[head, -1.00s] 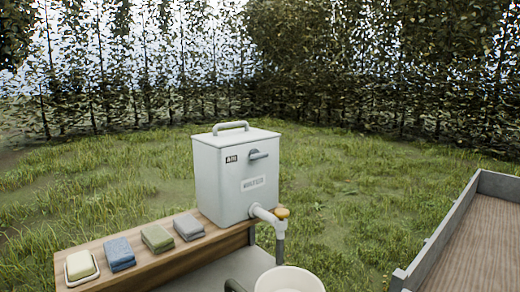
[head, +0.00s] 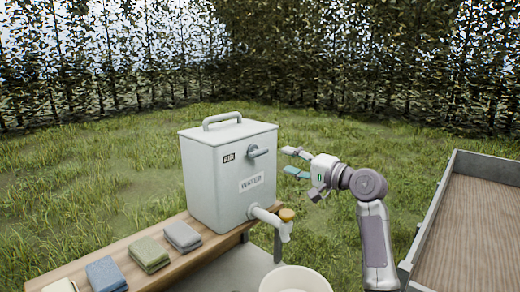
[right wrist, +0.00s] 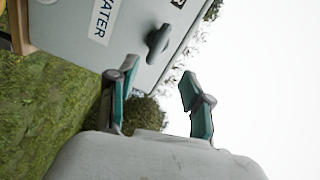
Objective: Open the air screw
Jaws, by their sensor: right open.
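The air screw (head: 259,152) is a grey handle on the upper front of the pale grey water tank (head: 208,190), beside a small label reading AIR. It also shows in the right wrist view (right wrist: 158,40) as a dark grey knob. My right gripper (head: 291,161) is to the right of the air screw, with its fingers apart and pointing toward the tank. In the right wrist view its two teal-padded fingers (right wrist: 158,78) stand open and empty, with the air screw beyond their tips and not touching. My left gripper is out of view.
A tap with a yellow-orange knob (head: 287,215) juts from the tank's lower front over a white bucket (head: 295,281). Folded cloths (head: 149,254) lie on the wooden bench (head: 203,254). A grey-sided wooden cart bed (head: 428,225) stands at the right. Grass lies behind.

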